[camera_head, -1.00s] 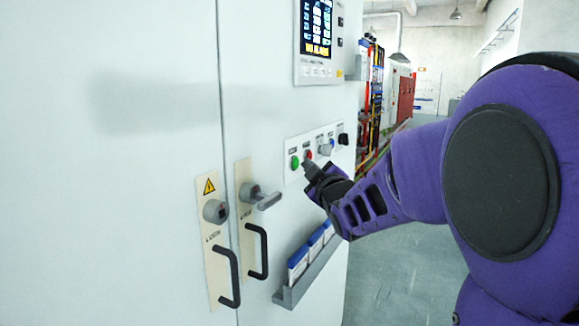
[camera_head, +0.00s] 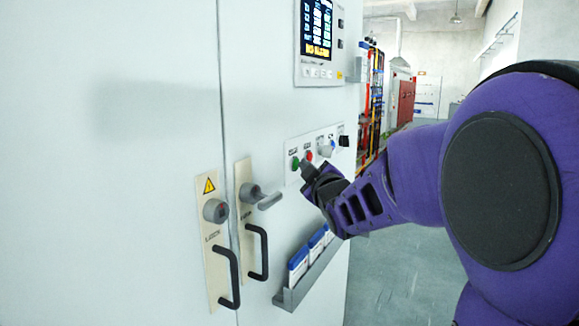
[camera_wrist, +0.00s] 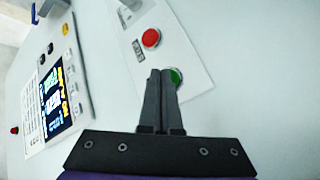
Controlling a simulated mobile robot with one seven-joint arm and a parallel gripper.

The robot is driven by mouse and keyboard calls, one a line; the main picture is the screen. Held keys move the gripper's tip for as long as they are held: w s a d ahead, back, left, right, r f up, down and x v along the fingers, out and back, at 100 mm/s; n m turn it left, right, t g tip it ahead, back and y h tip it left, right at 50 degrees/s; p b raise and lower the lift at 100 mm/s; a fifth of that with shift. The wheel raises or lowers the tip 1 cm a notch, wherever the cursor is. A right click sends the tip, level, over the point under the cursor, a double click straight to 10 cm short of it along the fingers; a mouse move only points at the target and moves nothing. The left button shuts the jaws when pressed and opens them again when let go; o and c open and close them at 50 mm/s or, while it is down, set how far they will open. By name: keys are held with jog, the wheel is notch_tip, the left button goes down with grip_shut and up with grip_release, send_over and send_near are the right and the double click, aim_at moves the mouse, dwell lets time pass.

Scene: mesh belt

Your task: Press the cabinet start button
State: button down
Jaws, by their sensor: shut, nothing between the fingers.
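The green button (camera_head: 295,163) sits at the left end of a white control panel on the pale cabinet (camera_head: 150,120). In the wrist view the green button (camera_wrist: 176,76) shows just right of my fingertips and is partly hidden by them. My gripper (camera_head: 304,166) is shut and empty, its tips pointing at the panel close to the green button. In the wrist view my gripper (camera_wrist: 160,74) shows both fingers together. I cannot tell whether the tips touch the button. A red button (camera_head: 309,155) is beside the green one; it also shows in the wrist view (camera_wrist: 151,38).
A grey selector switch (camera_head: 325,150) and a black knob (camera_head: 343,141) are further right on the panel. A display (camera_head: 317,28) is above. Open floor lies to the right.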

jog(key=shift+w+a, duration=0.1)
jog(key=shift+a, duration=0.15)
dwell(0.4)
jog(key=shift+s+d+b, duration=0.45)
jog(key=shift+s+d, duration=0.05)
jog(key=shift+d, duration=0.25)
jog(key=s+d, duration=0.2)
jog(key=d, duration=0.2)
jog(key=shift+s+d, duration=0.1)
jog(key=shift+s, duration=0.3)
